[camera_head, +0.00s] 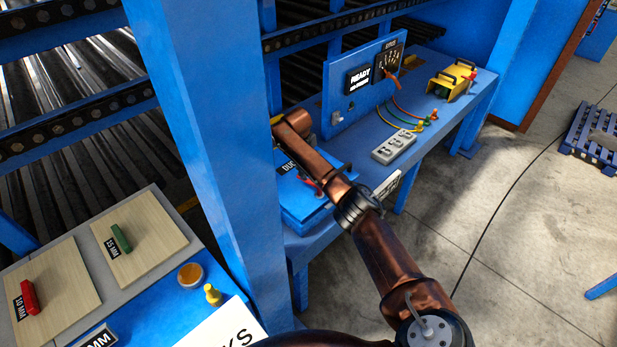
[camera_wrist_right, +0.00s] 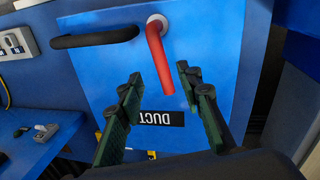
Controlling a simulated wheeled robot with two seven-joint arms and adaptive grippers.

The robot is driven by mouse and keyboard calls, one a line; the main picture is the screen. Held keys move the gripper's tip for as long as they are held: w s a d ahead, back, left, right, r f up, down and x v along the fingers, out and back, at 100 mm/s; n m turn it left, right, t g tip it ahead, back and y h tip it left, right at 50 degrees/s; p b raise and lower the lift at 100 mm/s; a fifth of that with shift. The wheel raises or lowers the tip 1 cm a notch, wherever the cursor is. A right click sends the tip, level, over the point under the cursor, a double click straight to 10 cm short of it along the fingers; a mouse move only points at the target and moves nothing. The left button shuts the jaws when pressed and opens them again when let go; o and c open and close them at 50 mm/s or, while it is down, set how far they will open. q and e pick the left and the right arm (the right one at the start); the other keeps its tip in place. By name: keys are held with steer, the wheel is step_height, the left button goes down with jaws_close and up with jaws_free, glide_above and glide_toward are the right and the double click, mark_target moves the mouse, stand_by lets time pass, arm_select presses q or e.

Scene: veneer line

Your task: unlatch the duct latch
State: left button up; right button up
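In the right wrist view, the duct latch is a red lever (camera_wrist_right: 159,58) on a round pale pivot at the top of a blue panel (camera_wrist_right: 215,100). The panel has a black label (camera_wrist_right: 160,118) reading DUCT, upside down in this view. My right gripper (camera_wrist_right: 157,77) is open, with its green-padded fingers on either side of the lever's free end. I see gaps between lever and fingers; the depth between them is hard to judge. In the head view my right arm crosses the bench and its gripper cannot be made out. My left gripper is not in view.
A black bar handle (camera_wrist_right: 95,38) is beside the latch. In the head view, a grey socket block (camera_head: 394,147), cables and a yellow-framed box (camera_head: 451,80) are on the blue bench. A blue post (camera_head: 205,130) stands left of my arm. Open floor lies at right.

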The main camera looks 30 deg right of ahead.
steer(key=r, duration=0.3)
steer(key=a+r, duration=0.1)
steer(key=r, duration=0.1)
steer(key=shift+s+r, duration=0.2)
steer(key=shift+s, duration=0.05)
steer(key=shift+f, duration=0.15)
